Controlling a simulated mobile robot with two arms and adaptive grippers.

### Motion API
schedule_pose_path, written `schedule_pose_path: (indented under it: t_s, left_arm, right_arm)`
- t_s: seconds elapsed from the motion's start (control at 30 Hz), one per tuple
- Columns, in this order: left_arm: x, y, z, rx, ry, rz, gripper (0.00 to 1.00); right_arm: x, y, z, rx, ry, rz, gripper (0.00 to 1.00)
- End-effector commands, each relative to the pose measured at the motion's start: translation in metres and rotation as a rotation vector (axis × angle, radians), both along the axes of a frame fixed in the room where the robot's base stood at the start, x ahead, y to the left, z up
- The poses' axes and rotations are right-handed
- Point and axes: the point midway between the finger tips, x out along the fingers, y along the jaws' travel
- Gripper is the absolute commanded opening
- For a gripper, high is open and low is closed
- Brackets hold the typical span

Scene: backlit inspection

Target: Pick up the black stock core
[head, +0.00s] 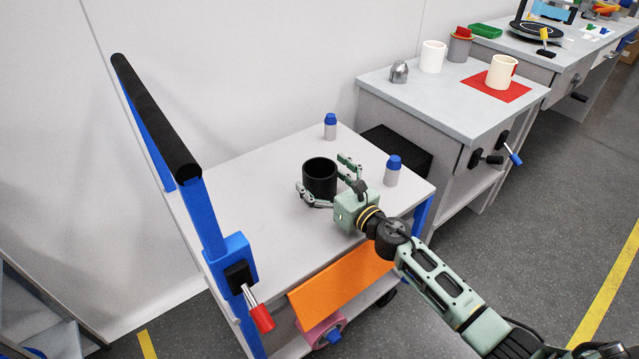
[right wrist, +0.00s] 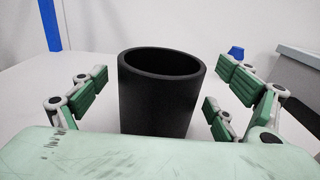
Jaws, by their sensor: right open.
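The black stock core (head: 320,179) is a hollow black cylinder standing upright on the grey top of a blue-framed cart (head: 240,215). My right gripper (head: 328,180) is open at the core, with its fingers on either side of it. In the right wrist view the core (right wrist: 160,95) stands between the open fingers, with gaps visible on both sides. The palm hides the core's lower end in that view. My left gripper is not in view.
Two grey bottles with blue caps stand on the cart, one behind the core (head: 330,128) and one to its right (head: 392,172). A grey bench (head: 440,105) with cups stands beyond. The cart's left half is clear.

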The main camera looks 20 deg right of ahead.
Motion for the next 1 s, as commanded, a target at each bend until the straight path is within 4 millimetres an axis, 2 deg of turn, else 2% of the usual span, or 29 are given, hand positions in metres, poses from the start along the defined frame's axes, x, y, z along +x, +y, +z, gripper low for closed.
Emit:
schedule_pose_path:
  t_s: [0.1, 0.33, 0.9, 1.0]
  left_arm:
    - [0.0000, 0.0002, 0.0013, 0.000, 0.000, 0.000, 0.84]
    - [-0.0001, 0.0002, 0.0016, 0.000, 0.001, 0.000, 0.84]
    - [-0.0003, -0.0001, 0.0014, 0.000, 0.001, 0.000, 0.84]
    - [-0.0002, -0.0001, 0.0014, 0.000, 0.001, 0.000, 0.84]
  right_arm:
    - [0.0081, 0.0033, 0.0003, 0.001, 0.000, 0.000, 0.91]
    - [0.0084, 0.0034, -0.0001, 0.000, 0.001, 0.000, 0.90]
    - [0.0081, 0.0031, 0.0000, 0.000, 0.001, 0.000, 0.40]
    - [0.0083, 0.0030, 0.0009, 0.000, -0.001, 0.000, 0.37]
